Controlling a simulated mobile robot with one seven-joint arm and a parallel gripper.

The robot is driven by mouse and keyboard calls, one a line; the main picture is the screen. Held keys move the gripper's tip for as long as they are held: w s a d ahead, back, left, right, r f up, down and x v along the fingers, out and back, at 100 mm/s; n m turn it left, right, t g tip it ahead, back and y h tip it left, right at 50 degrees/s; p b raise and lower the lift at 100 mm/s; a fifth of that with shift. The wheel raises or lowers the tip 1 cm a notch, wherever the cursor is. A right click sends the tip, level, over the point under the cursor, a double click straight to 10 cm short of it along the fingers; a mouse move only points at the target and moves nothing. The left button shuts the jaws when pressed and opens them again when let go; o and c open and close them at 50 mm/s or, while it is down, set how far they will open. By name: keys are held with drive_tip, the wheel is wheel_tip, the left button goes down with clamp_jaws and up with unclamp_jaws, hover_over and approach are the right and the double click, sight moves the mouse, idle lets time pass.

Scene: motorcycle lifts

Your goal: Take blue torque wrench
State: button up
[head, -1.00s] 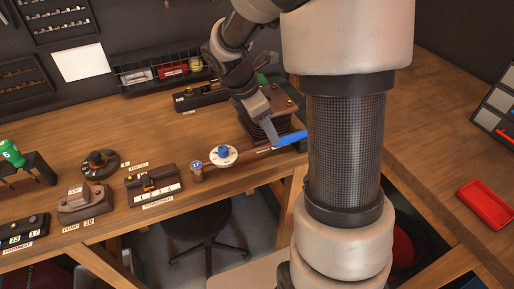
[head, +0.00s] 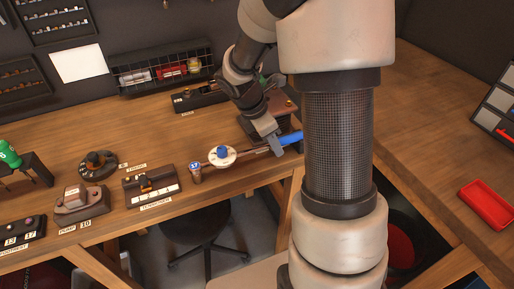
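The blue torque wrench lies along the front part of the wooden workbench, with its blue handle (head: 291,138) at the right end. Its thin shaft runs left to a round white dial (head: 222,157) with a blue knob. My arm's column hides the far right end of the handle. My gripper (head: 275,147) points down at the wrench, where the shaft meets the blue handle. Its fingertips overlap the wrench in the head view. I cannot tell whether they touch it or how far apart they are.
The workbench (head: 130,110) holds a dark stacked block (head: 287,105) just behind the wrench. To the left stand a switch box (head: 151,187), a round dark dial (head: 96,163) and a green-topped tool (head: 8,153). A wire basket (head: 165,68) is at the back; a red tray (head: 486,204) lies at right.

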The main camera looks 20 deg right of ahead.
clamp_jaws()
drive_tip(key=shift+r, duration=0.15)
